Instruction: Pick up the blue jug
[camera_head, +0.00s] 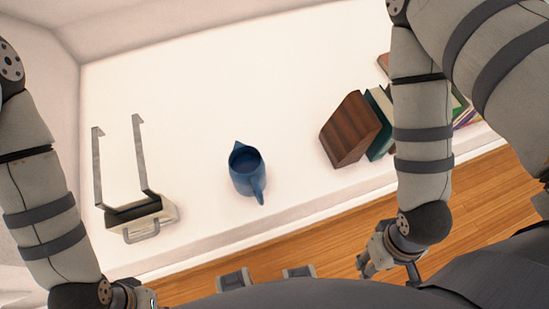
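The blue jug (245,172) stands upright on the white surface, near the middle of the view. Its spout points away from me and its handle is on the near side, toward the surface's front edge. My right gripper (388,268) hangs over the wooden floor, to the right of the jug and nearer to me. Its fingers look spread, with nothing between them. My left gripper (140,297) is at the bottom left, well apart from the jug. Its fingers are cut off or hidden, so I cannot tell if it is open.
A metal-armed holder with a pale block (140,218) sits left of the jug. A brown wooden bookend (349,130) and several books (380,125) stand to the right, partly behind my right arm. The white surface (220,80) is clear behind the jug.

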